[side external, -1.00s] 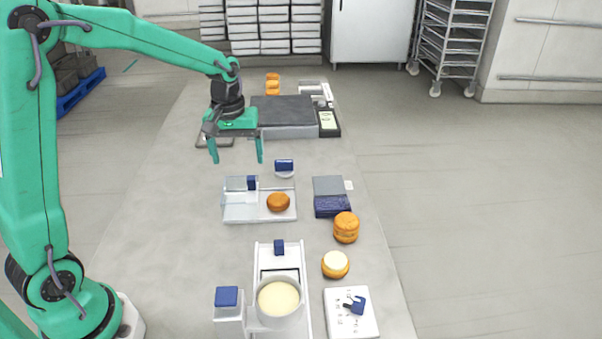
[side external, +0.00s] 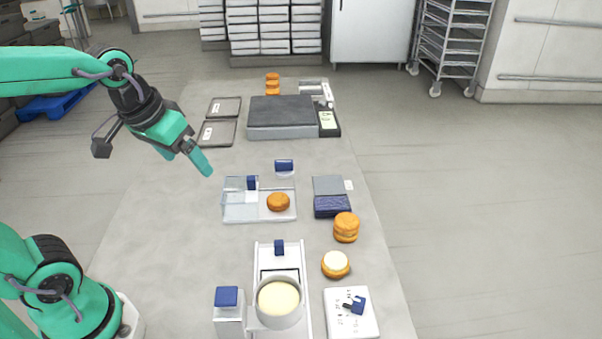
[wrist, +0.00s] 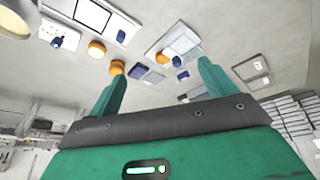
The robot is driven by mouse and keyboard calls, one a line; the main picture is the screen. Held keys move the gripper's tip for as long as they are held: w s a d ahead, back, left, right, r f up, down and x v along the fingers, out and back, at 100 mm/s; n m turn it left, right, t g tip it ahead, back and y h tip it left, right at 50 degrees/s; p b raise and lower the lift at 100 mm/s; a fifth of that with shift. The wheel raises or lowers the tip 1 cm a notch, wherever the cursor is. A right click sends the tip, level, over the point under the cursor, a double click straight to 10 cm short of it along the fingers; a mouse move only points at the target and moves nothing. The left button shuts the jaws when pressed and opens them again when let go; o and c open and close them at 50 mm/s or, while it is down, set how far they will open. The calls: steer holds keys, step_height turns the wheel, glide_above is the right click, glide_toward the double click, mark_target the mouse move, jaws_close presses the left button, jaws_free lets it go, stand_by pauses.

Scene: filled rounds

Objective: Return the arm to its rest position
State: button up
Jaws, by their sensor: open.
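My gripper (side external: 190,158) is in the air over the left side of the table, left of the clear tray, and holds nothing. In the side view it is seen nearly edge-on, tilted down to the right. In the wrist view the two green fingers of my gripper (wrist: 160,82) stand wide apart with nothing between them.
The table (side external: 160,235) holds a clear tray (side external: 238,213) with an orange round (side external: 278,202), a bowl of cream (side external: 279,299), stacked rounds (side external: 346,228), a cream-topped round (side external: 335,264) and a grey scale (side external: 281,112). The table's left part is bare.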

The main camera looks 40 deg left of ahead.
steer(key=shift+m+t, duration=0.6)
steer(key=shift+m, duration=0.3)
steer(key=shift+s+d+f, duration=0.1)
steer(key=shift+s+d, duration=0.1)
steer(key=shift+s, duration=0.9)
steer(key=shift+s+d+f, duration=0.1)
steer(key=shift+s+d, duration=0.1)
steer(key=shift+s, duration=0.9)
